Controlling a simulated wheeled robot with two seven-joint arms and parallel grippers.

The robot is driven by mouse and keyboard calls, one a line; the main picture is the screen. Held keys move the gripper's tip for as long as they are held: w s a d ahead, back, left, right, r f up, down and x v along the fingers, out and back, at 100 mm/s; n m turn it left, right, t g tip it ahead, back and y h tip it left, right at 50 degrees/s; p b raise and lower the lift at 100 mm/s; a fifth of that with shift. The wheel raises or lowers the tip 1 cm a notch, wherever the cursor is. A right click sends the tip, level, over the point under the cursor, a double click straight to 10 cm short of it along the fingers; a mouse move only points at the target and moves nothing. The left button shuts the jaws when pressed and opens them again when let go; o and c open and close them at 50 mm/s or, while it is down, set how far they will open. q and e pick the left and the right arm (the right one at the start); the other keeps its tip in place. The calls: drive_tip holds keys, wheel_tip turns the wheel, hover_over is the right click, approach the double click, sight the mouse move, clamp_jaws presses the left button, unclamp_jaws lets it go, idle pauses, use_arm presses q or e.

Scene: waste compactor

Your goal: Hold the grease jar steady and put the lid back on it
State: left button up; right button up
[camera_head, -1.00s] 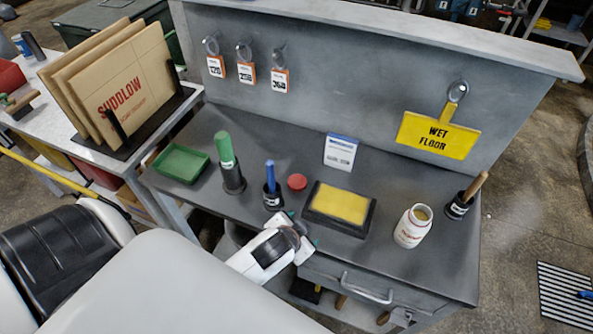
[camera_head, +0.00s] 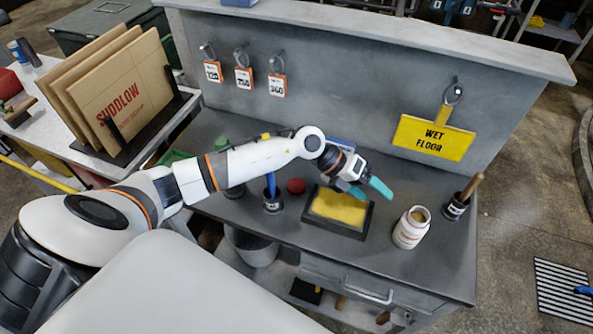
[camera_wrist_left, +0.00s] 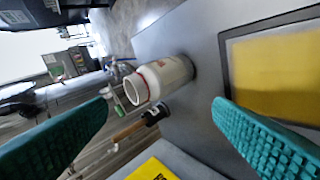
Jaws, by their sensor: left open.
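The grease jar (camera_head: 411,229) is white with red lettering and stands upright and open on the grey bench, right of the yellow pad. It also shows in the left wrist view (camera_wrist_left: 168,76), with its open mouth visible. A round red piece (camera_head: 296,186), which looks like the lid, lies on the bench left of the pad. My left gripper (camera_head: 369,190) is open and empty above the pad's back right corner, left of the jar and apart from it. Its teal fingers spread wide in the wrist view (camera_wrist_left: 163,120). My right gripper is out of view.
The yellow pad (camera_head: 338,207) sits in a black tray. A dark holder with a wooden handle (camera_head: 456,208) stands right of the jar. A blue-handled tool (camera_head: 271,188) stands left of the red piece. A yellow sign (camera_head: 434,138) hangs behind. Bench in front of the jar is clear.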

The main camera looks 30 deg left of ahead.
sight(296, 184)
use_arm(q)
drive_tip(key=a+y, duration=0.1)
drive_tip(key=a, duration=0.2)
drive_tip(key=a+f+g+y, duration=0.1)
drive_tip(key=a+y, duration=0.1)
drive_tip(key=a, duration=0.2)
drive_tip(key=a+f+m+y, duration=0.1)
drive_tip(key=a+y, duration=0.1)
drive_tip(key=a, duration=0.1)
drive_tip(key=shift+w+a+f+g, duration=0.15)
drive_tip(key=shift+w+a+g, duration=0.1)
drive_tip(key=shift+w+g, duration=0.15)
drive_tip(key=a+r+g+y, duration=0.1)
drive_tip(key=a+y, duration=0.4)
drive_tip(key=a, duration=0.6)
drive_tip(key=shift+n, duration=0.3)
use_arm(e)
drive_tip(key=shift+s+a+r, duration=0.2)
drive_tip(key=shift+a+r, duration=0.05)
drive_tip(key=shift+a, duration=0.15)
